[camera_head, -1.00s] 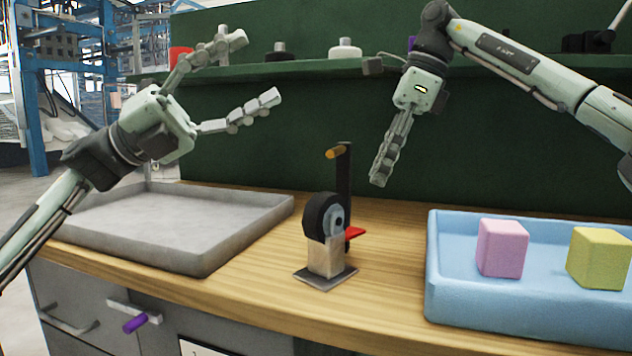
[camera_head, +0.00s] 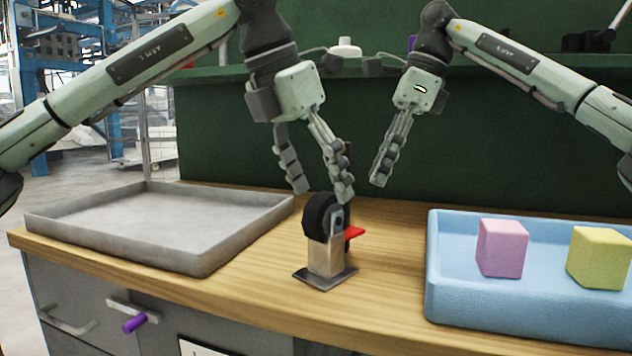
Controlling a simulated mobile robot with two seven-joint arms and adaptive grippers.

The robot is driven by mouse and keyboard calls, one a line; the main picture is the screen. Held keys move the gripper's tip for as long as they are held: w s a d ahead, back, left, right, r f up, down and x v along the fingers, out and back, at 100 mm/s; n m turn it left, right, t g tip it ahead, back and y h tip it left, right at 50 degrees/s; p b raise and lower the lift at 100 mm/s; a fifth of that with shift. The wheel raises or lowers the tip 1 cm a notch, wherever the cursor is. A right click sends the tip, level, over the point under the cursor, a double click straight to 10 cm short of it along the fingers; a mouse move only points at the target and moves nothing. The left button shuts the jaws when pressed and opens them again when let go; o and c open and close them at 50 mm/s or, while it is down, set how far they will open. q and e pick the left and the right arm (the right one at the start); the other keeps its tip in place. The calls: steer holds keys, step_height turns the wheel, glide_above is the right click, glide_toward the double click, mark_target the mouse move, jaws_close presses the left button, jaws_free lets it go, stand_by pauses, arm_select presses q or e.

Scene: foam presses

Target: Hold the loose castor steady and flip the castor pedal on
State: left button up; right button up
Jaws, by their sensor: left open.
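The castor stands upright on the wooden bench, with a black wheel (camera_head: 317,214), a light block-shaped body and a flat grey base plate (camera_head: 322,279). Its red pedal (camera_head: 355,232) sticks out to the right. My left gripper (camera_head: 320,191) points down just above the wheel, fingers spread and empty. It hides most of the dark upright post behind the castor. My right gripper (camera_head: 380,182) hangs above and to the right of the castor, apart from it. Its fingers line up in this view, so its opening does not show. I see nothing held in it.
A grey tray (camera_head: 215,255) lies empty on the left. A blue tray (camera_head: 432,262) on the right holds a pink cube (camera_head: 502,248) and a yellow cube (camera_head: 598,257). A green shelf (camera_head: 225,73) runs behind. Bench on both sides of the castor is clear.

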mark_target(329, 224)
arm_select(q)
steer(key=shift+w+a+f+n+t+y, duration=0.1)
steer(key=shift+w+f+n+t+y, duration=0.25)
steer(key=shift+w+y, duration=0.2)
steer(key=x, duration=0.7)
steer(key=shift+w+f, duration=0.1)
steer(key=shift+f, duration=0.15)
